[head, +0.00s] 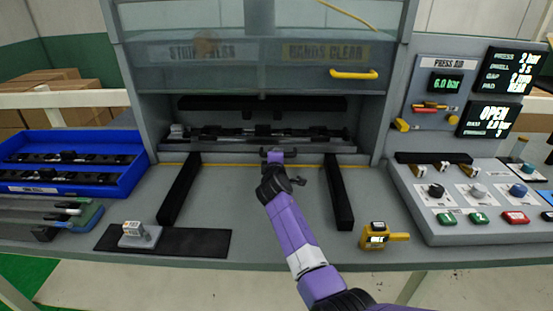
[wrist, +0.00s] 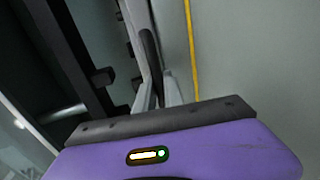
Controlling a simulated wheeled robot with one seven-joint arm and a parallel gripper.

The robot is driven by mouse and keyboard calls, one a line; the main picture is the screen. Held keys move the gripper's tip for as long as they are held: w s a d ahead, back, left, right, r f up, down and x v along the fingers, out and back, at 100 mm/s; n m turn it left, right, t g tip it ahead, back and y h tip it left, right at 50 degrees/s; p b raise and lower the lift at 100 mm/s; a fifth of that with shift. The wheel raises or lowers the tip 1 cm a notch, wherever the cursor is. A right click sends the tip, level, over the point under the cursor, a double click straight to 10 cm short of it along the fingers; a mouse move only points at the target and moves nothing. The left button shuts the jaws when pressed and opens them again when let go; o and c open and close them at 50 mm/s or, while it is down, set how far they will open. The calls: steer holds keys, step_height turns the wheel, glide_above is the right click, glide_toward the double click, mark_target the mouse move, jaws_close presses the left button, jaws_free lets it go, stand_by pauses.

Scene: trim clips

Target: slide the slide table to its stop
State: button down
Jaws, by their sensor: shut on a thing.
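The slide table (head: 225,146) sits inside the press opening, at the back of two black rails (head: 178,190) (head: 340,190). A long dark trim strip (head: 300,133) with clips lies across it. My gripper (head: 274,153) is at the middle of the table's front edge and is shut on its handle. In the wrist view, my gripper's fingers (wrist: 160,92) close around a dark handle bar (wrist: 150,52) beside the table's pale front edge (wrist: 132,22). The handle is mostly hidden by my gripper in the head view.
The guard window with a yellow handle (head: 354,74) is raised above the opening. A yellow line (head: 225,165) crosses the bench in front of the table. A blue tray (head: 75,190) stands left, a yellow device (head: 384,236) front right, and a button panel (head: 470,195) right.

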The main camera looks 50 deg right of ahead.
steer(key=shift+r, duration=0.1)
steer(key=c, duration=1.5)
jaws_free()
steer(key=shift+d, duration=0.1)
steer(key=shift+o, duration=0.2)
steer(key=shift+v, duration=3.9)
